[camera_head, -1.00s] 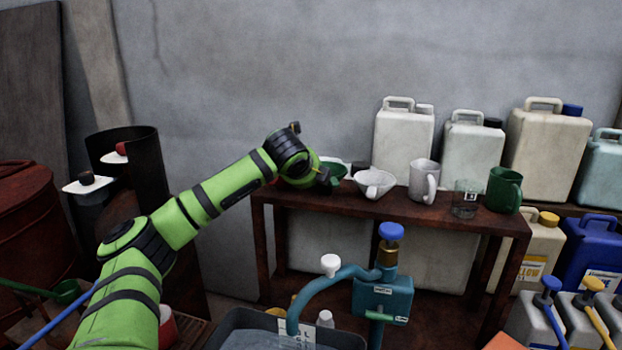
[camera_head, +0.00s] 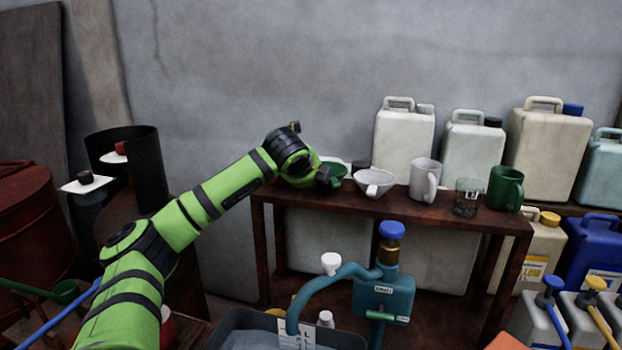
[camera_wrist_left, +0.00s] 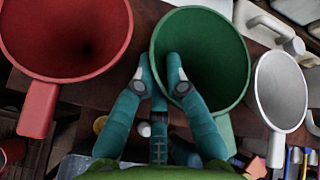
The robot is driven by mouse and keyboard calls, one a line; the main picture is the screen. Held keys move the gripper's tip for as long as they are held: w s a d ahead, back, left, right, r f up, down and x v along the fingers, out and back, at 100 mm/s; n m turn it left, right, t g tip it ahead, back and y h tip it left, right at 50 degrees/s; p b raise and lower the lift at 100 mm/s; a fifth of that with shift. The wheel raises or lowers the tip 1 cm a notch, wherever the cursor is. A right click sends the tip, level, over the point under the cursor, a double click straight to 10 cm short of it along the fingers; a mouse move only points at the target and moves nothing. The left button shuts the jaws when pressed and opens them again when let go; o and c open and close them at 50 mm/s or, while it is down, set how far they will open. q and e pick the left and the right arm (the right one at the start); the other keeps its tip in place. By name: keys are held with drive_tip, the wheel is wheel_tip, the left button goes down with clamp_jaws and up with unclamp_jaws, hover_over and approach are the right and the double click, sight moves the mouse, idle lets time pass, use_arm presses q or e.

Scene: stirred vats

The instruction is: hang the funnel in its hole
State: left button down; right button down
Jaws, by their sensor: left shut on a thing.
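The green funnel (camera_head: 335,171) is at the left end of the dark wooden shelf, partly behind my left gripper (camera_head: 326,178). In the left wrist view the green funnel (camera_wrist_left: 222,60) shows its open mouth. There my left gripper (camera_wrist_left: 163,64) is shut on its near-left rim, one finger inside the mouth and one outside. Whether the funnel rests on the shelf or is held just above it, I cannot tell. No empty hole shows clearly. A red funnel (camera_wrist_left: 65,35) is left of it and a white funnel (camera_wrist_left: 281,90) right of it. My right gripper is not in view.
On the shelf (camera_head: 400,207) stand a white funnel (camera_head: 374,182), a grey mug (camera_head: 424,179), a glass (camera_head: 467,197) and a green mug (camera_head: 504,189). Pale canisters (camera_head: 404,142) stand behind. A teal pump (camera_head: 384,295) is below in front.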

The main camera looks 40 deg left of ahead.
use_arm(q)
drive_tip(key=shift+f+b, duration=0.35)
drive_tip(key=shift+b, duration=0.05)
drive_tip(key=c, duration=1.2)
unclamp_jaws()
drive_tip(key=v, duration=1.2)
drive_tip(key=shift+d, duration=0.1)
